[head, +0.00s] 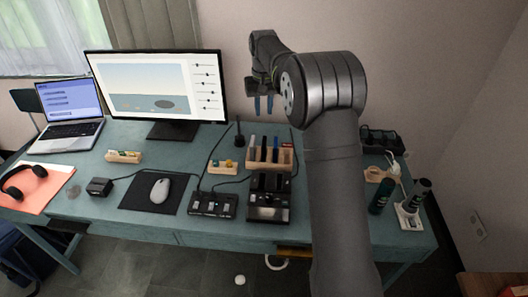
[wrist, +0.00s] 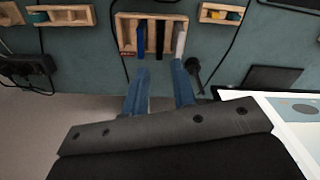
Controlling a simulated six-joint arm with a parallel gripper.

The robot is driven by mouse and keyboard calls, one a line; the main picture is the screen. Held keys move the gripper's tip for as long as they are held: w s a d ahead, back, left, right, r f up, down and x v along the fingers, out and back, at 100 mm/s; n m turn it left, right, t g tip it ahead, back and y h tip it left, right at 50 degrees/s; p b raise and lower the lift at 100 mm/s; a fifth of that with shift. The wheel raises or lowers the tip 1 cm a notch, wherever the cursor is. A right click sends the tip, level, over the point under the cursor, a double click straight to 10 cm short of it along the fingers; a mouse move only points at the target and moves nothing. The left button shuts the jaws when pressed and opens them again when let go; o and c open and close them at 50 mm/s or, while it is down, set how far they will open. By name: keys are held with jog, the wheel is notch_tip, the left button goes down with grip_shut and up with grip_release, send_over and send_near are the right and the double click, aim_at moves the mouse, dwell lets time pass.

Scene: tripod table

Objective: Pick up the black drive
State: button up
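The black drive (head: 263,148) stands upright in a wooden rack (head: 284,167) on the table, between a light grey drive (head: 252,148) and a blue drive (head: 275,149). In the wrist view the black drive (wrist: 160,38) stands in the middle of the rack (wrist: 126,36), with the blue drive (wrist: 141,39) to its left and the grey drive (wrist: 180,39) to its right. My gripper (head: 264,106) is open and empty, its two blue fingers pointing down above the rack. In the wrist view my gripper (wrist: 159,72) has its fingertips apart, roughly in line with the black drive.
A monitor (head: 157,86) stands left of my gripper. A black dock (head: 268,197) sits in front of the rack, and a switch box (head: 213,206) beside it. A small wooden tray (head: 222,168) and a thin black upright object (head: 239,136) are left of the rack. Cables cross the table.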

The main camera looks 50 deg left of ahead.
aim_at(264, 141)
jog(key=f+m, duration=0.1)
jog(key=f, duration=0.5)
jog(key=w+a+f+m, duration=0.1)
jog(key=f, duration=0.6)
jog(key=w+a+f+m, duration=0.1)
jog(key=f, duration=0.6)
jog(key=shift+a+f+m, duration=0.15)
jog(key=shift+f+m, duration=0.1)
jog(key=shift+m, duration=0.05)
grip_shut()
